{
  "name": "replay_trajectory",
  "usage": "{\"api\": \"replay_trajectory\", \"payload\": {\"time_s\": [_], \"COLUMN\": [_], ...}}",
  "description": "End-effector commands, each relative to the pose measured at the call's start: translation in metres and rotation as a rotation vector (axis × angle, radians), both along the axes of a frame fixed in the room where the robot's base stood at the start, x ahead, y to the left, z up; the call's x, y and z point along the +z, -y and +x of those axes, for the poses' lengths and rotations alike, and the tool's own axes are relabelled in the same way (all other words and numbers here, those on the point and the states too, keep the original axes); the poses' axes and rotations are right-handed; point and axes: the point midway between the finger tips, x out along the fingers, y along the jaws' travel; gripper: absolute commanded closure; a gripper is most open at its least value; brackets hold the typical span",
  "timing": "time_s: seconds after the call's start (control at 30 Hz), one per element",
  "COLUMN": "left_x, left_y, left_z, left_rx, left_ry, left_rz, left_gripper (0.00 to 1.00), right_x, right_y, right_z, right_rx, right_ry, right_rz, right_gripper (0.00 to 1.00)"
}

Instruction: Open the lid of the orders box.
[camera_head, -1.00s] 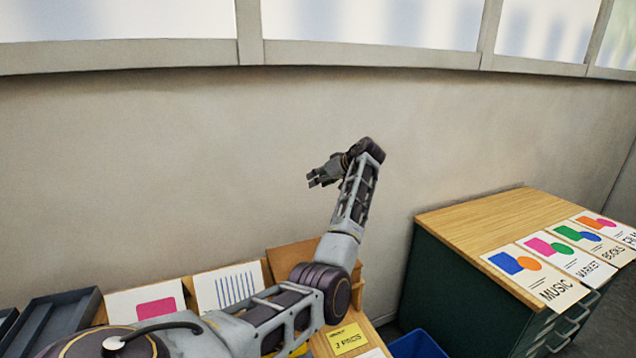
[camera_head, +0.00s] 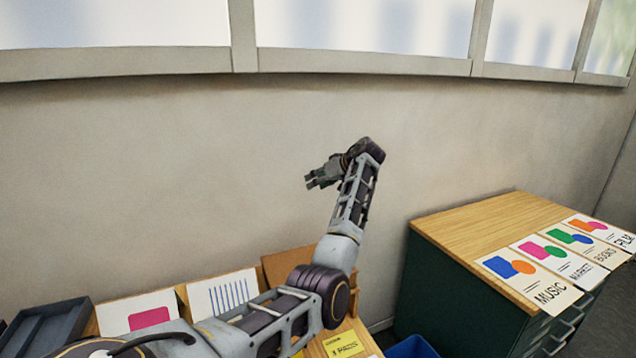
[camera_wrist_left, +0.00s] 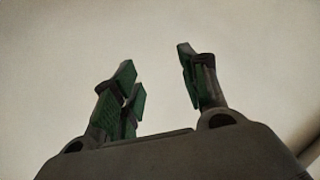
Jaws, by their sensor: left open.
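My left gripper (camera_head: 316,180) is open and empty, raised in front of the bare wall and well above the table. Its spread fingers with green pads also show in the left wrist view (camera_wrist_left: 160,80), with only plain wall behind them. I cannot make out a box marked orders. A brown wooden panel (camera_head: 284,266) stands at the back of the table, partly behind my left arm; I cannot tell whether it is part of the box. My right gripper is not in view.
White cards, one with a pink shape (camera_head: 140,312) and one with blue stripes (camera_head: 222,294), stand beside a dark tray (camera_head: 38,330). A yellow label (camera_head: 343,346) and blue bin (camera_head: 412,347) are lower down. A green cabinet (camera_head: 455,290) with posters stands right.

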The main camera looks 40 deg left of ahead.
Motion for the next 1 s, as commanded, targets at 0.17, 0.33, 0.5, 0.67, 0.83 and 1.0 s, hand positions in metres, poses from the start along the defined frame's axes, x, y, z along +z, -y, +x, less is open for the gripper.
{"api": "replay_trajectory", "payload": {"time_s": [0.17,0.33,0.5,0.67,0.83,1.0], "left_x": [0.000,0.001,0.006,0.017,0.030,0.045], "left_y": [0.000,0.001,0.009,0.023,0.043,0.063], "left_z": [0.000,0.000,0.001,0.001,0.001,0.001], "left_rx": [0.000,0.000,-0.002,-0.001,-0.002,-0.001], "left_ry": [0.000,0.000,0.001,0.002,0.001,0.002], "left_rz": [0.000,0.000,0.000,0.001,0.000,0.000], "left_gripper": [0.57,0.57,0.57,0.57,0.57,0.57], "right_x": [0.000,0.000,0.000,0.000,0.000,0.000], "right_y": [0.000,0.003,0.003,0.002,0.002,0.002], "right_z": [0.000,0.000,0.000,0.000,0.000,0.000], "right_rx": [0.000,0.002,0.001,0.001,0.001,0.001], "right_ry": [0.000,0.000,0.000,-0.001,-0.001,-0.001], "right_rz": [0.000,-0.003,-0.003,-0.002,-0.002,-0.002], "right_gripper": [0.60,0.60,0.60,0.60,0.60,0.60]}}
